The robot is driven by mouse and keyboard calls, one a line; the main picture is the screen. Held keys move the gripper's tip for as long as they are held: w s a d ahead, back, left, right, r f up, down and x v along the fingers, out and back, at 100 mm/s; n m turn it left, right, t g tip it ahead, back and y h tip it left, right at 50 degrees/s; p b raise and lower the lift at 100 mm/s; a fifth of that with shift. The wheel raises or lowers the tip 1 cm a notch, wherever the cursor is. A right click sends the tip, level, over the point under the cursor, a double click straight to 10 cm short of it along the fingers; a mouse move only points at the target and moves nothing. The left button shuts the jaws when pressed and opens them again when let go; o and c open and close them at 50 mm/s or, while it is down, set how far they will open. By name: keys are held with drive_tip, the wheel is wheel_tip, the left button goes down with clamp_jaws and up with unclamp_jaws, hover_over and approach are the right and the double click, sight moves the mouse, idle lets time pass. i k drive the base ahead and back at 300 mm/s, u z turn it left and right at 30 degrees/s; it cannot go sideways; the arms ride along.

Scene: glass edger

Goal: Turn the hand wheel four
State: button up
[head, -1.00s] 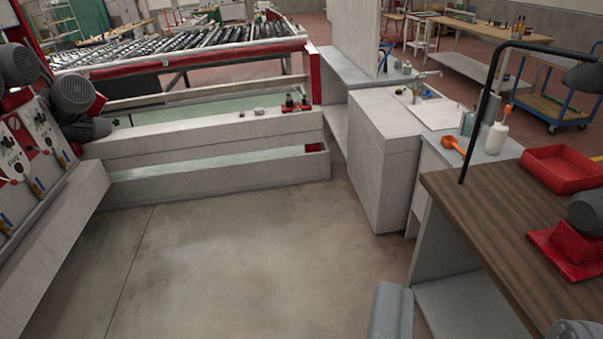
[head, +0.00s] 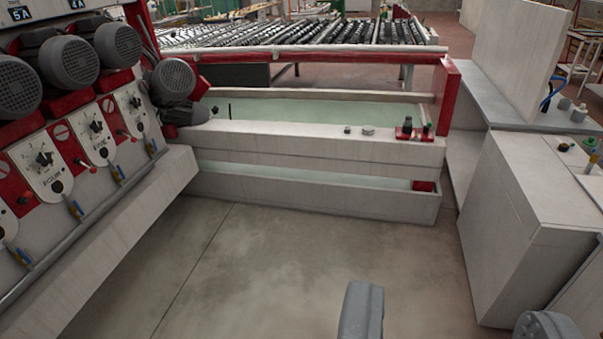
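No part that I can tell for sure as hand wheel four shows in view. The glass edger's panel (head: 45,172) is at the left, with white plates bearing black knobs, such as one knob (head: 97,127), and red-knobbed levers. Grey motors (head: 70,62) sit above it, under dark labels, one reading 5A (head: 20,14) and one reading 4A (head: 76,4). My gripper (head: 455,312) shows at the bottom edge as two grey fingers wide apart, with nothing between them. It is over the floor, well apart from the panel.
A long grey trough (head: 310,200) crosses ahead, with small red fittings on its ledge. A roller conveyor (head: 300,33) lies behind it. A grey cabinet (head: 505,240) stands at the right. The concrete floor (head: 270,270) between is clear.

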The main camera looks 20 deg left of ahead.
sight(44, 160)
drive_tip(key=u, duration=0.5)
drive_tip(key=i, duration=1.25)
drive_tip(key=u, duration=1.35)
drive_tip(key=i, duration=1.2)
drive_tip(key=u, duration=0.75)
drive_tip(key=i, duration=0.55)
drive_tip(key=u, duration=0.3)
